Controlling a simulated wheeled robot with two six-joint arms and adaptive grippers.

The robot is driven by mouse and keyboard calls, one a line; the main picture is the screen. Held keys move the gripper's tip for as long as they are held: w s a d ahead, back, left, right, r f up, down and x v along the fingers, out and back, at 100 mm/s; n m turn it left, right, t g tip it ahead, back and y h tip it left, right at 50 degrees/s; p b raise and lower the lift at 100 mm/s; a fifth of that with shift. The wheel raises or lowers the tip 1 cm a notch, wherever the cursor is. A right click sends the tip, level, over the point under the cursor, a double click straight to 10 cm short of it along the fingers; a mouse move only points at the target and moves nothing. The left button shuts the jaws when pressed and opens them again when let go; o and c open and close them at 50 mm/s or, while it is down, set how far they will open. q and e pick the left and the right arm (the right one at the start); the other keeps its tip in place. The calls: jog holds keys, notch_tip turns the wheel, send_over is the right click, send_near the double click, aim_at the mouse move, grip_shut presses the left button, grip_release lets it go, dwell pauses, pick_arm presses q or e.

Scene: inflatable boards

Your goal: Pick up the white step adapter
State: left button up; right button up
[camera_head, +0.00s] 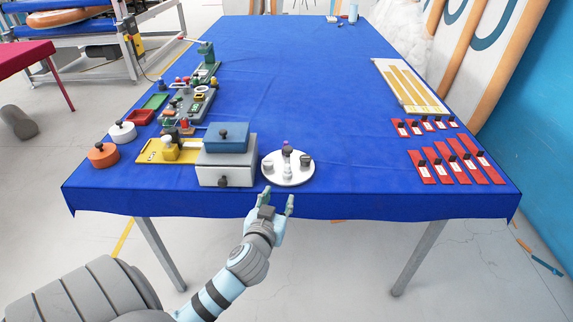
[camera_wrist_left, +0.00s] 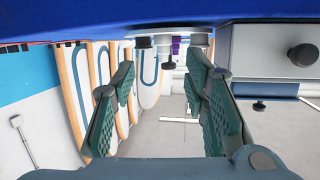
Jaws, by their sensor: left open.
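A round white plate (camera_head: 300,181) sits near the front edge of the table and carries several small parts. A white stepped piece (camera_head: 287,173), which looks like the white step adapter, stands at its front middle. A grey-white part, a dark-topped part (camera_head: 305,160) and a purple-topped part (camera_head: 286,147) stand around it. My left gripper (camera_head: 279,199) is open and empty, just in front of the table edge and short of the plate.
A grey drawer box (camera_head: 227,176) with a blue box (camera_head: 227,137) on top stands close left of the plate. A yellow tray (camera_head: 150,155) and round knobbed containers are further left. Red labelled pieces (camera_head: 455,162) lie at right. The table middle is clear.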

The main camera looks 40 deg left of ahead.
aim_at(287, 168)
pick_arm(q)
jog(key=shift+n+t, duration=0.3)
jog(key=x, duration=0.4)
jog(key=r+x, duration=0.1)
jog(key=x, duration=0.4)
jog(key=r+b+x, duration=0.1)
jog(key=x, duration=0.3)
jog(key=shift+w+a+r, duration=0.15)
jog(key=shift+w+a, duration=0.35)
jog(key=shift+a, duration=0.05)
jog(key=shift+s+r, duration=0.1)
jog(key=shift+s, duration=0.05)
grip_shut()
